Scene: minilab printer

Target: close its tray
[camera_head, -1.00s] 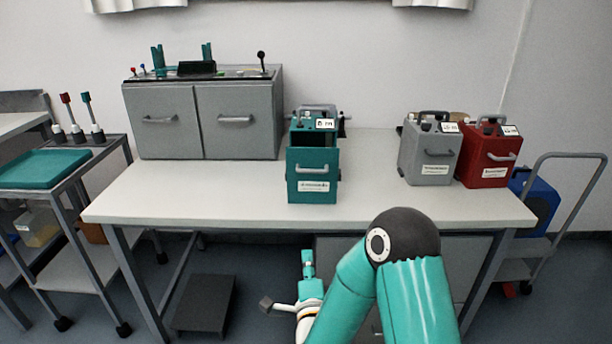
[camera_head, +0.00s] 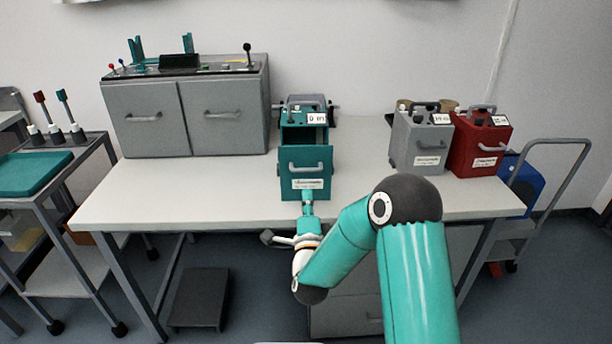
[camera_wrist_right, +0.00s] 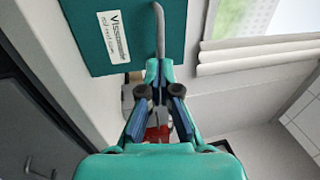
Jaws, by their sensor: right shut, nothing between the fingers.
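A teal box-shaped unit (camera_head: 291,117) stands on the table. Its teal tray (camera_head: 305,184) is pulled out toward me, with an open gap behind its front panel. The front carries a grey handle (camera_head: 306,167) and a white label. My right gripper (camera_head: 307,196) is shut and empty, just in front of the lower part of the tray front. In the right wrist view, the gripper's closed fingertips (camera_wrist_right: 155,66) point at the tray front (camera_wrist_right: 100,12), close to the handle (camera_wrist_right: 159,28). I cannot tell whether they touch. My left gripper is not in view.
A grey cabinet (camera_head: 225,135) stands on the table (camera_head: 150,200) to the left of the unit. A grey canister (camera_head: 420,145) and a red canister (camera_head: 480,148) stand to the right. The tabletop on both sides of the unit is clear.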

